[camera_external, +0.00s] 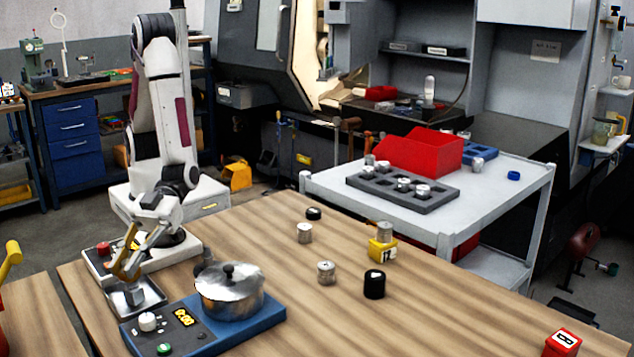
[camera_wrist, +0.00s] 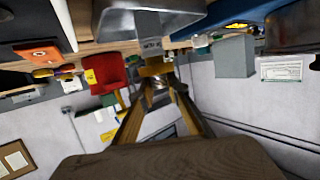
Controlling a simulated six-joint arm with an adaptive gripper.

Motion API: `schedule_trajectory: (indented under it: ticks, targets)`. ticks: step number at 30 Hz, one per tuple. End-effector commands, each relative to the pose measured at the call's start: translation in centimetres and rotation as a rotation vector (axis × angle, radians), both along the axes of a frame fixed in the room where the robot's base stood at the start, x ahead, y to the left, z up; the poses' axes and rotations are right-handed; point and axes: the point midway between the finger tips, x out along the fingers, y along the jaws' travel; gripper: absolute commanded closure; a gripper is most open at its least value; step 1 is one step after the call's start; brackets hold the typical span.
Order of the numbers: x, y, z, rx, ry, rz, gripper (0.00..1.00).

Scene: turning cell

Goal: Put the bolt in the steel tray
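The steel tray (camera_external: 152,304) is a shallow metal tray at the front left of the wooden table. My gripper (camera_external: 133,284) points down over it, with its fingertips low and close together. A small grey metal piece (camera_external: 134,297), seemingly the bolt, is at the fingertips, inside the tray's outline. The fingers look shut on it. I cannot tell whether it touches the tray floor. In the wrist view, my gripper's yellow fingers (camera_wrist: 157,76) converge just below a grey metal surface, probably the tray (camera_wrist: 150,22). The bolt's shape is unclear there.
Several small cylinders and a yellow block (camera_external: 382,250) stand mid-table. The table's right front is mostly clear.

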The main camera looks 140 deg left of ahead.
Motion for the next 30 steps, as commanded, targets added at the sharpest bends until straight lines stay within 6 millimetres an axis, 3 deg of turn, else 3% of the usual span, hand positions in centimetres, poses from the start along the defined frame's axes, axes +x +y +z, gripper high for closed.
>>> schedule_trajectory:
  ticks: [17, 30]
  targets:
    - [0.0, 0.0, 0.3, 0.001, -0.001, 0.0, 0.69]
    - [-2.6, 3.6, 1.6, 0.0, 0.0, 0.003, 0.69]
